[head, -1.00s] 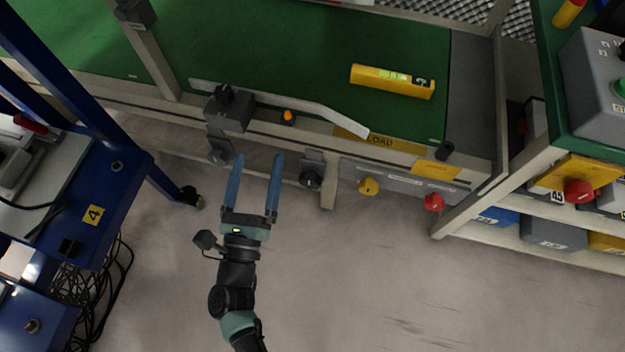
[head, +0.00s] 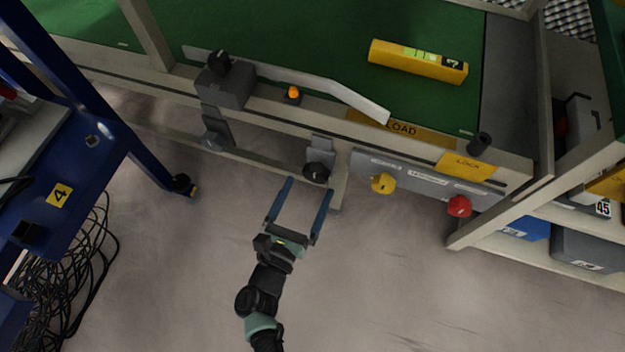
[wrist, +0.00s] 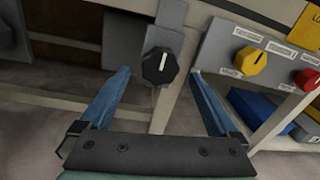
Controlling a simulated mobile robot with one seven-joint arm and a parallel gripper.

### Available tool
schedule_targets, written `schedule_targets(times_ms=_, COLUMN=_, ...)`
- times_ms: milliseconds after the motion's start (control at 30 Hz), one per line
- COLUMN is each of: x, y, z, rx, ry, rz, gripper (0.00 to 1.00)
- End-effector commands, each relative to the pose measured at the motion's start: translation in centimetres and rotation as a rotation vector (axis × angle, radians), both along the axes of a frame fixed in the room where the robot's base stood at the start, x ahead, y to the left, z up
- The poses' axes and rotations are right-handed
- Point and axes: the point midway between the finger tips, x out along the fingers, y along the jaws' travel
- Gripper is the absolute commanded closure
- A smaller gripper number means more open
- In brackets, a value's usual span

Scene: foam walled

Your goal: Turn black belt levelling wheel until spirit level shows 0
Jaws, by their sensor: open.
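A black faceted knob with a white line (head: 316,172), which looks like the levelling wheel, sits on a grey bracket under the belt's front rail. In the wrist view the black knob (wrist: 160,66) shows between the finger tips, its white line near upright. My gripper (head: 307,184) is open and empty, its fingers pointing at the knob from in front, one to each side in the picture. Whether they reach around it I cannot tell. The yellow spirit level (head: 418,62) lies on the green belt (head: 300,30); its vial is green, but its bubble is too small to read.
A yellow knob (head: 383,183) and a red knob (head: 459,206) sit on a labelled grey panel right of the black knob. A blue frame (head: 75,85) and cables (head: 75,270) stand left. The floor in front is clear.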

Motion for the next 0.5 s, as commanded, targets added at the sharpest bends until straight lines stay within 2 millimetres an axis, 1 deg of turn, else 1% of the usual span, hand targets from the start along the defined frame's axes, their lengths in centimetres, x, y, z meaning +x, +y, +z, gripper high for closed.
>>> schedule_targets(times_ms=33, x=0.9, y=-0.4, z=-0.2, rx=0.001, ry=-0.003, rz=-0.002, gripper=0.04)
schedule_targets(times_ms=200, x=2.7, y=-1.1, z=-0.1, rx=0.001, ry=-0.001, rz=-0.002, gripper=0.04)
schedule_targets(times_ms=333, x=3.2, y=-1.3, z=-0.1, rx=0.000, ry=0.001, rz=0.000, gripper=0.04)
schedule_targets(times_ms=500, x=3.3, y=-1.3, z=0.0, rx=-0.001, ry=0.001, rz=0.000, gripper=0.04)
